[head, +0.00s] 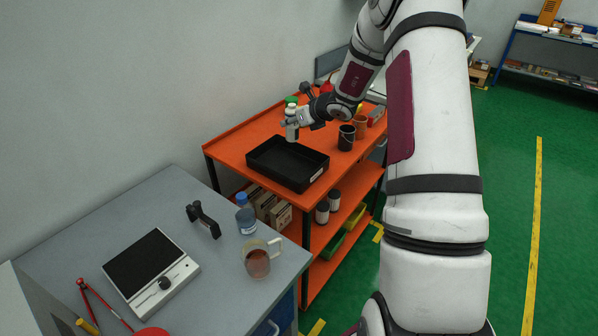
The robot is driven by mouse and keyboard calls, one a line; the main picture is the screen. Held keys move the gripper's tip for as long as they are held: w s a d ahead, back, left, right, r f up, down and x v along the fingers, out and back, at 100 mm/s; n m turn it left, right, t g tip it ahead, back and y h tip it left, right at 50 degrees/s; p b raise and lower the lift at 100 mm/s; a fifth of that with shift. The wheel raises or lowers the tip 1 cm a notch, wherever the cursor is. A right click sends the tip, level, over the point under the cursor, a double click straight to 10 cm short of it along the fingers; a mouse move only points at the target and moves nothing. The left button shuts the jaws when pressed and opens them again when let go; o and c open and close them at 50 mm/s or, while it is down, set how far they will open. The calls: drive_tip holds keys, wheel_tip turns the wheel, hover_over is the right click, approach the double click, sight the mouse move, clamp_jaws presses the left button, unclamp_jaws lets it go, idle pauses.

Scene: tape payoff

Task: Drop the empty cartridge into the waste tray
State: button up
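The black waste tray (258,166) stands on the orange bench, open at the top, with a small white label on its front right side. The tray's visible floor looks empty.
Green floor (510,210) is clear at right.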

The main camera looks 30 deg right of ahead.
sight(297, 135)
drive_tip(key=shift+w+f, duration=0.1)
drive_tip(key=shift+w, duration=0.1)
drive_tip(key=shift+w+f, duration=0.1)
drive_tip(key=shift+f, duration=0.15)
drive_tip(key=shift+f+b, duration=1.25)
drive_tip(key=shift+f, duration=1.35)
drive_tip(key=o, duration=1.4)
drive_tip(key=v, duration=1.2)
